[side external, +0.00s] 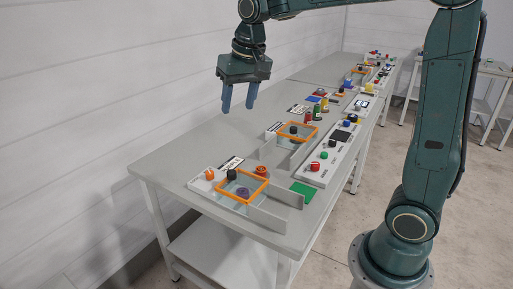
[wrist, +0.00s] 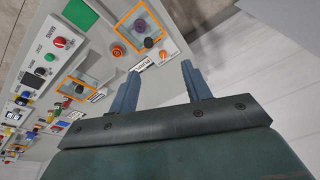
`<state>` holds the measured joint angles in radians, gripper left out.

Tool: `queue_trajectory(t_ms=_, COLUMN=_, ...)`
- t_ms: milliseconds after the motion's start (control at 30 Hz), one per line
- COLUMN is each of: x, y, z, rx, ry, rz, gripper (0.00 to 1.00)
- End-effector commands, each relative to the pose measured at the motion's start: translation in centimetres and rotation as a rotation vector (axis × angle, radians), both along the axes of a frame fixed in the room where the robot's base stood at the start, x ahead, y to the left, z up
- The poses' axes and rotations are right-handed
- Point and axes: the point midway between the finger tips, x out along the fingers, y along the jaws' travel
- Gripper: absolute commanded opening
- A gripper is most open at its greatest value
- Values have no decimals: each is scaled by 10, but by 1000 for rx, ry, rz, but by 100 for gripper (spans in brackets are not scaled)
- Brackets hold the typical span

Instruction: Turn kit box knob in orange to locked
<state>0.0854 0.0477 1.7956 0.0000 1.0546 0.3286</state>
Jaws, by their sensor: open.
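A near box outlined by an orange frame (side external: 220,203) sits at the near end of the bench, also in the wrist view (wrist: 123,27).
A second orange-framed box (side external: 297,133) with a black knob stands farther along the bench. A panel with red and green buttons (side external: 315,167) runs along the right edge. A green square (side external: 304,188) lies nearby. Low grey walls stand beside the boxes. The air around my gripper is clear.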

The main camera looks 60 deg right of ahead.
Motion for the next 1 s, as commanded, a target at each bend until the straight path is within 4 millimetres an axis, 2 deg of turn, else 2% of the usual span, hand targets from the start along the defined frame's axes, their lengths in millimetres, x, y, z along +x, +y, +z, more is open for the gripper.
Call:
queue_trajectory(t_ms=100, x=28, y=-7, z=-12, rx=11, ry=30, rz=-45, gripper=48)
queue_trajectory(t_ms=267, x=61, y=-16, z=-30, rx=24, ry=65, rz=-107, gripper=48)
queue_trajectory(t_ms=500, x=107, y=-31, z=-66, rx=42, ry=119, rz=-199, gripper=48)
queue_trajectory(t_ms=800, x=155, y=-51, z=-123, rx=59, ry=187, rz=-315, gripper=48)
queue_trajectory(t_ms=1000, x=175, y=-62, z=-158, rx=66, ry=220, rz=-377, gripper=48)
